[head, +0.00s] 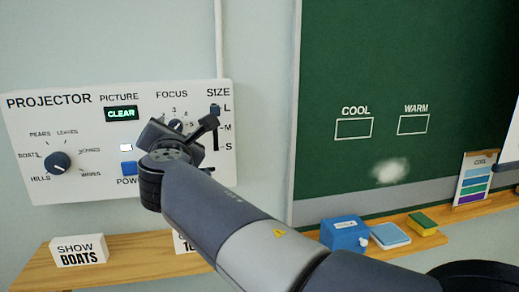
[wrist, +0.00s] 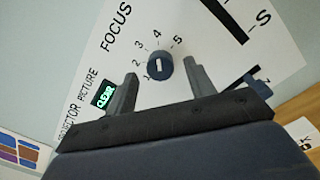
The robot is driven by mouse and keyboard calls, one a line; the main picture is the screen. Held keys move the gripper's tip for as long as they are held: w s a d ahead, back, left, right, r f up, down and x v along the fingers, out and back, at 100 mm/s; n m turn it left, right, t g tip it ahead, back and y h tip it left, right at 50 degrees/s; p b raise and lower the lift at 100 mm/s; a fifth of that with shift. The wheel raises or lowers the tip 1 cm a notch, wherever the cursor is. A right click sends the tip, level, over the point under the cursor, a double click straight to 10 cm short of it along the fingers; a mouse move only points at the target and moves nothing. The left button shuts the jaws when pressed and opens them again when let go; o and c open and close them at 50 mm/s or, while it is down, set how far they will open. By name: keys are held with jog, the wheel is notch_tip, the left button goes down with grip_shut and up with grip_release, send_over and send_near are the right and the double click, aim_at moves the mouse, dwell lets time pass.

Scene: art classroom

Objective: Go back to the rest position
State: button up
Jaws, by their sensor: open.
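My gripper (head: 184,124) is in front of the white projector panel (head: 75,125) on the wall. In the wrist view its two fingers (wrist: 160,72) are open, one on each side of the dark blue focus knob (wrist: 160,67), with visible gaps. The knob is partly hidden in the head view (head: 176,125). Its white mark is hard to read against the numbers 1 to 5. The picture display (head: 120,114) reads CLEAR in green. The picture dial (head: 57,162) is at the left, and the size slider (head: 214,108) stands near L.
Below the panel, a wooden shelf (head: 35,272) holds a "SHOW BOATS" card (head: 78,250) and a second, mostly hidden card (head: 183,242).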

jog(key=shift+w+a, duration=0.1)
jog(key=shift+w, duration=0.4)
